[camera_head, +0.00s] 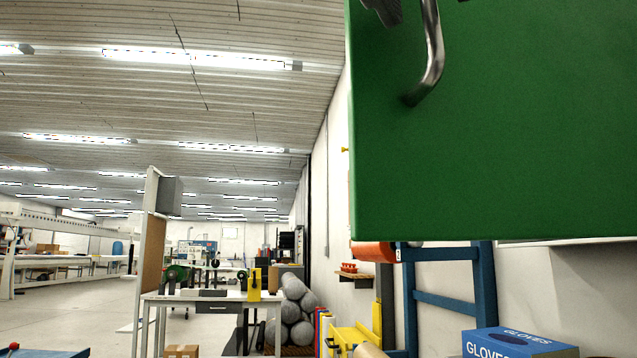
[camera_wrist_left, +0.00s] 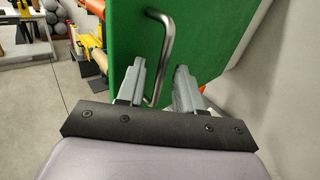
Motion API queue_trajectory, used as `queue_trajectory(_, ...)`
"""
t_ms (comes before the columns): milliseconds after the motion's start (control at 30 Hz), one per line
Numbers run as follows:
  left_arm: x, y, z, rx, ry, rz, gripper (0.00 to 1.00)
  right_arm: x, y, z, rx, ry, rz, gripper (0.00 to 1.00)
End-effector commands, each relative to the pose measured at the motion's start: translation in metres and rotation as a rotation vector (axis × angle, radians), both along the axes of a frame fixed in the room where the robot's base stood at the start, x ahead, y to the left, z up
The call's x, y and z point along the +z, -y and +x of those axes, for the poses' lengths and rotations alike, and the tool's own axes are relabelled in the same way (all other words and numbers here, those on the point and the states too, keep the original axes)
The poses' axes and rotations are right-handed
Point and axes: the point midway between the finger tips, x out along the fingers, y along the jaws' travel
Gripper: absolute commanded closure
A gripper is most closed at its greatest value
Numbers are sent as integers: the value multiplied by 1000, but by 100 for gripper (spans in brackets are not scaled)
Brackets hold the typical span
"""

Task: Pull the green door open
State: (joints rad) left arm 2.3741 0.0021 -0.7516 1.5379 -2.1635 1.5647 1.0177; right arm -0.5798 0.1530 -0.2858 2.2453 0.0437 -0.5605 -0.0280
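The green door (camera_head: 480,150) fills the upper right of the head view and also shows in the left wrist view (camera_wrist_left: 212,30). Its bent metal handle (camera_head: 432,50) is near the door's left side, and its top is cut off by the head view's edge. My left gripper (camera_wrist_left: 160,74) is open, with its two grey fingers pointing at the door. The lower part of the handle (camera_wrist_left: 168,42) runs down between the fingers, closer to the left finger. Contact cannot be told. Grey fingertips show at the head view's top edge. My right gripper is not in view.
Below the door are a blue frame (camera_head: 443,303), a blue gloves box (camera_head: 518,343) and yellow equipment (camera_head: 355,337). A workbench (camera_head: 215,300) and grey rolls (camera_head: 292,312) stand further back. Open floor lies at the left.

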Motion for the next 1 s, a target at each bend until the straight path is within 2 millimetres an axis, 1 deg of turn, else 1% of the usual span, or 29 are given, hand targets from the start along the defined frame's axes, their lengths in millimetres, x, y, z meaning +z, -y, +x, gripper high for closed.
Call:
queue_trajectory(67,0,-1,-1,1,0,0,64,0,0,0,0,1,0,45)
queue_trajectory(167,0,-7,-9,1,1,1,64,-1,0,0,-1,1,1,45)
queue_trajectory(400,0,-30,-41,0,4,0,64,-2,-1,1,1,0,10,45)
queue_trajectory(533,0,-39,-53,-1,2,0,64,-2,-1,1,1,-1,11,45)
queue_trajectory(667,0,-43,-57,0,1,-1,64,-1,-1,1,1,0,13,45)
queue_trajectory(1000,0,-43,-57,-1,1,-1,64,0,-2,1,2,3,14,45)
